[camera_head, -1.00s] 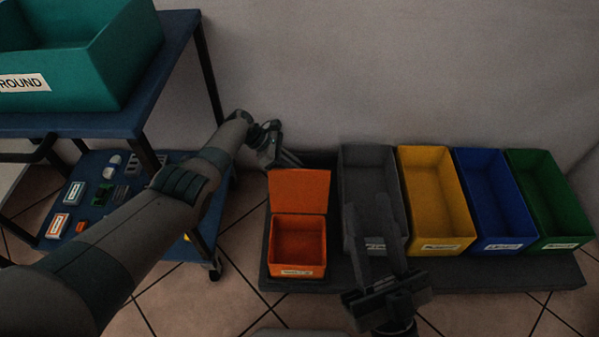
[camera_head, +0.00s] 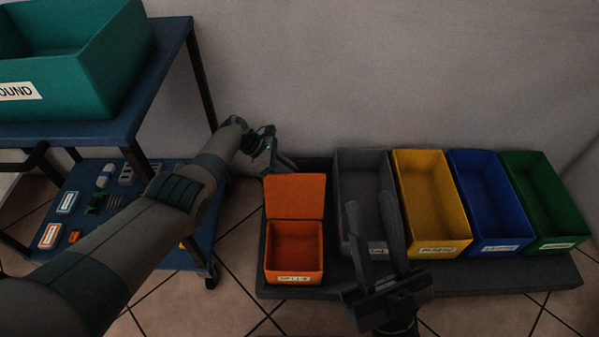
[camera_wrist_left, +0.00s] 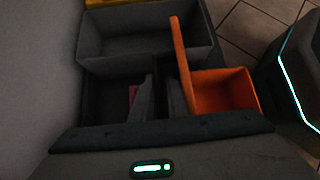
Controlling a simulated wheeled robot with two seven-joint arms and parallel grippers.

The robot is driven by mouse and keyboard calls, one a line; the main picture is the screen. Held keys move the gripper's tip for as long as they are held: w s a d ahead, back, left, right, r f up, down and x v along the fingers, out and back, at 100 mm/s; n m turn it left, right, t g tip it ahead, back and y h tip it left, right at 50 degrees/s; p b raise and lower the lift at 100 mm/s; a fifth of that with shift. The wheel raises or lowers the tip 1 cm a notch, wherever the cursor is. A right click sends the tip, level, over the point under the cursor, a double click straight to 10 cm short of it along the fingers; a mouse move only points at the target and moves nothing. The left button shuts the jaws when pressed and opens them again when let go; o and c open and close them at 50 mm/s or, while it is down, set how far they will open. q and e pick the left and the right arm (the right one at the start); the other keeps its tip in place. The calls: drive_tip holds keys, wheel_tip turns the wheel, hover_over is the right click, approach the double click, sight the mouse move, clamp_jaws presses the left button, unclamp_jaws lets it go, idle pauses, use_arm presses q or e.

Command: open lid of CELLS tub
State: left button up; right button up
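The orange tub (camera_head: 294,262) stands at the left end of a dark base, its front label too blurred to read surely. Its orange lid (camera_head: 295,196) stands upright at the rear edge, and the tub's inside looks empty. In the left wrist view the lid (camera_wrist_left: 181,65) shows edge-on beside the tub (camera_wrist_left: 222,92). My left gripper (camera_head: 287,164) is behind the lid near its top; its fingers (camera_wrist_left: 160,98) are apart with nothing between them. Contact with the lid is unclear. My right gripper (camera_head: 372,225) is open and empty in front of the grey bin.
Grey (camera_head: 364,180), yellow (camera_head: 430,195), blue (camera_head: 488,195) and green (camera_head: 540,195) open bins stand to the right. A blue cart (camera_head: 180,60) at left carries a teal bin (camera_head: 75,70) above and small parts below. A wall is close behind.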

sight(313, 174)
use_arm(q)
drive_tip(key=shift+r, duration=0.15)
